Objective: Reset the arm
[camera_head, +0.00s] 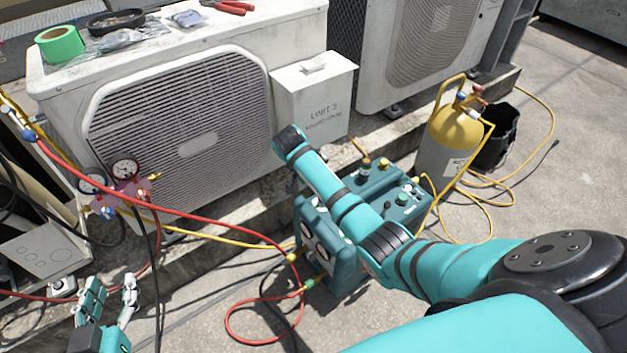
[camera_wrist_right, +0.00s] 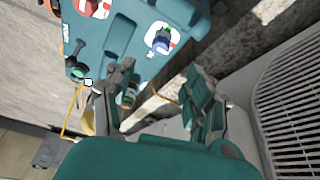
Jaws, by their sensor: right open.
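My right arm (camera_head: 350,205) reaches in from the right across the head view, over a teal recovery machine (camera_head: 328,245). The right gripper does not show clearly there. In the right wrist view my right gripper (camera_wrist_right: 160,82) is open, its two fingers wide apart with nothing between them. The teal machine (camera_wrist_right: 125,35) with its round gauges and knobs lies beyond the fingers. I cannot tell whether a finger touches it.
Gauges (camera_head: 124,170) with red and yellow hoses hang at left. A condenser (camera_head: 190,130) carries green tape (camera_head: 60,44) and red-handled pliers (camera_head: 232,7).

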